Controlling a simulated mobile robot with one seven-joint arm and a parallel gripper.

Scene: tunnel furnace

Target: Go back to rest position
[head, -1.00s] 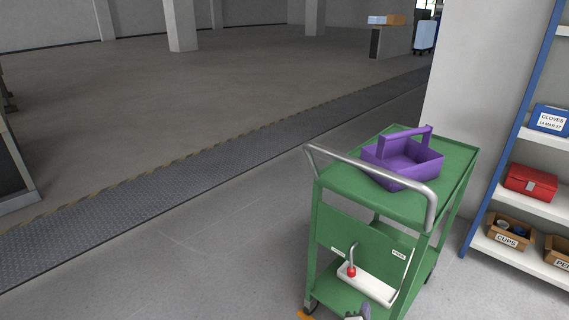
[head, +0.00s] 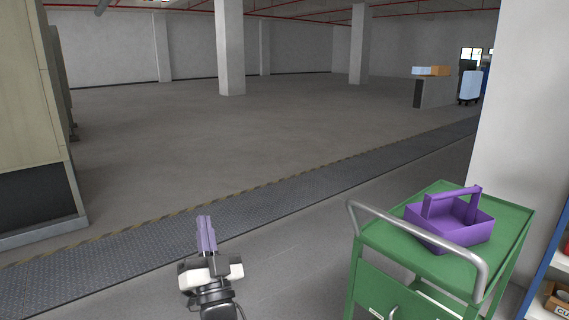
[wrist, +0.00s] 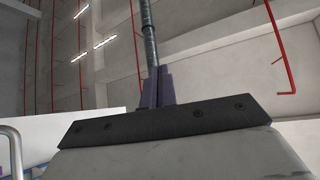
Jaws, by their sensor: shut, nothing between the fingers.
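My gripper (head: 206,220) is shut and empty, raised in front of me in the lower middle of the head view, its purple fingers pointing up. In the wrist view its fingers (wrist: 157,88) stand together, pointing towards the ceiling. The gripper is well to the left of a green trolley (head: 388,243) and apart from it. A purple basket (head: 462,232) with a handle sits on the trolley's top.
A wall (head: 520,110) and a blue-edged shelf (head: 543,270) stand right of the trolley. A beige cabinet (head: 28,90) is at the left. A dark metal floor strip (head: 270,205) crosses the scene. The floor (head: 270,125) beyond is open, with pillars (head: 229,50).

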